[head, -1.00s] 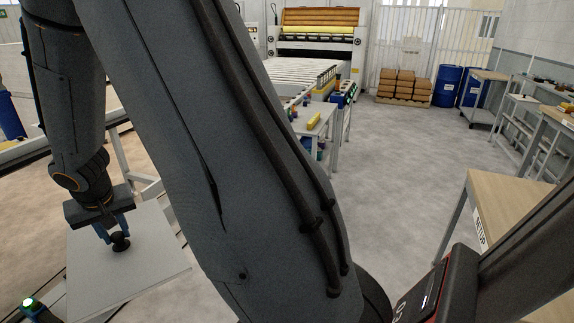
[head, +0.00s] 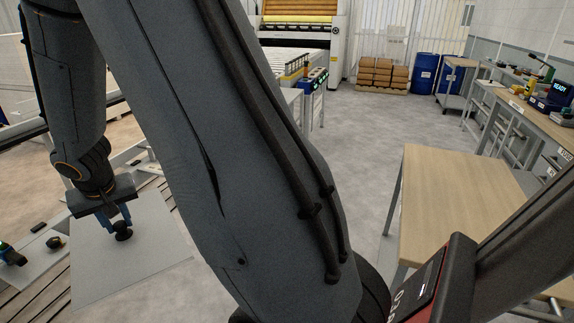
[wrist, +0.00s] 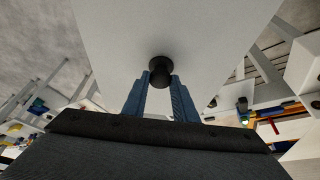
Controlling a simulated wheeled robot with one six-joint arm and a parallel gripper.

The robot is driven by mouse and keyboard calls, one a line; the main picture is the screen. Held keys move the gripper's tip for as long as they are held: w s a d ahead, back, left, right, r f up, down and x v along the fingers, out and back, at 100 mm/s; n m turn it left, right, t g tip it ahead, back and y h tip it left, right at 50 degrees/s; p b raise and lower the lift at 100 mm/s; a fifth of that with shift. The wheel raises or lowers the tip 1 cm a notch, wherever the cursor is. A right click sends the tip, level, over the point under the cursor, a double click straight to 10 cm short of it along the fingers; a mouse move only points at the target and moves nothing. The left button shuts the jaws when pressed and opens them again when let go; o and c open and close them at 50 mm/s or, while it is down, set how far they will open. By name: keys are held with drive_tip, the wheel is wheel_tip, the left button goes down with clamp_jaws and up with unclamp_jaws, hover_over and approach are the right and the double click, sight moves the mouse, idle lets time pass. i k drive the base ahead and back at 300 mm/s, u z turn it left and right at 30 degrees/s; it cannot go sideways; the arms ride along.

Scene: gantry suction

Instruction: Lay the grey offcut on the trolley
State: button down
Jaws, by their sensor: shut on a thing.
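The grey offcut (head: 150,258) is a flat, light grey sheet at the lower left of the head view. A black round knob or suction cup (head: 123,233) is on its face. My gripper (head: 117,222) has its blue fingers shut on this black piece, and the sheet hangs from it. In the wrist view the sheet (wrist: 190,25) fills the upper middle, with the black piece between the fingertips (wrist: 160,80).
A wooden-topped table (head: 460,195) stands close on the right. A workbench (head: 535,118) with tools lines the right wall. Blue drums (head: 424,72) and stacked brown boxes (head: 382,74) are at the back. The grey floor (head: 360,140) between is open. My arm hides the middle.

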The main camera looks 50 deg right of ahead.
sight(460, 199)
drive_tip(key=z, duration=1.55)
drive_tip(key=i, duration=2.9)
drive_tip(key=z, duration=3.35)
drive_tip(key=i, duration=0.5)
